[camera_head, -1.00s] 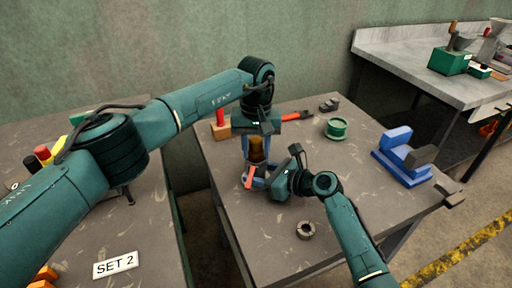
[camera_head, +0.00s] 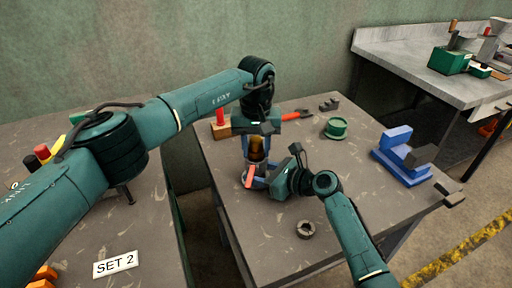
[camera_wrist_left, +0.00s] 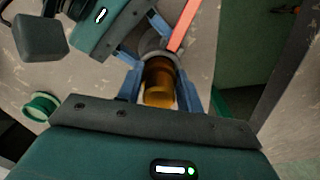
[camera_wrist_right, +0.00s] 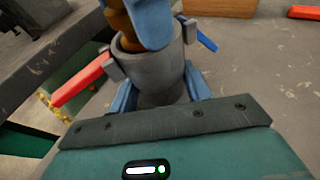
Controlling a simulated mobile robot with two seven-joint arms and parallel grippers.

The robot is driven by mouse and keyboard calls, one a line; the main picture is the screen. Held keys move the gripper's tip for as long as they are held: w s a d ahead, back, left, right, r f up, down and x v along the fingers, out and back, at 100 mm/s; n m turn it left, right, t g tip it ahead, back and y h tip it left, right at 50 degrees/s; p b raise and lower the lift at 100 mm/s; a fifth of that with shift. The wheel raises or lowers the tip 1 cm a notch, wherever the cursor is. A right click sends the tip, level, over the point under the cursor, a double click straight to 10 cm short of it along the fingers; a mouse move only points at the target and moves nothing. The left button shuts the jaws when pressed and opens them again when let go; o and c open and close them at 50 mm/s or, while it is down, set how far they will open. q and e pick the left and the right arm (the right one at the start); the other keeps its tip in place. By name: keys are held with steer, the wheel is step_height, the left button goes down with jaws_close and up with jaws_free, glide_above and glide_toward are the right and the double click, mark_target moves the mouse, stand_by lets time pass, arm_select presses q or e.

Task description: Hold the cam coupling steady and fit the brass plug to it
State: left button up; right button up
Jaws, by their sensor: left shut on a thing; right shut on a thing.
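The brass plug (camera_head: 257,145) is held upright between the blue fingers of my left gripper (camera_head: 256,152), above the table. It also shows between those fingers in the left wrist view (camera_wrist_left: 158,80). The grey cam coupling (camera_wrist_right: 152,72) stands upright between the blue fingers of my right gripper (camera_wrist_right: 160,95), with a red lever (camera_wrist_right: 80,82) and a blue lever (camera_wrist_right: 198,34) out to its sides. The plug's lower end (camera_wrist_right: 126,40) is at the coupling's open mouth, slightly inside the rim. A left finger hides part of it, and I cannot tell how deep it sits.
A grey ring (camera_head: 305,229) lies in front on the table. A green spool (camera_head: 337,127) and a blue fixture (camera_head: 402,165) stand to the right. A wooden block (camera_head: 221,130) and a red-handled tool (camera_head: 297,115) lie behind. A left table carries a SET 2 sign (camera_head: 115,264).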

mark_target(256, 140)
arm_select(q)
steer(key=shift+f, duration=0.2)
arm_select(e)
steer(key=shift+r, duration=0.2)
stand_by(0.5)
arm_select(q)
steer(key=shift+r, duration=0.3)
stand_by(0.3)
steer(key=o, duration=1.3)
step_height(256, 140, up, 12)
arm_select(e)
steer(key=shift+w, duration=0.1)
steer(key=o, duration=0.8)
steer(key=shift+f, duration=0.15)
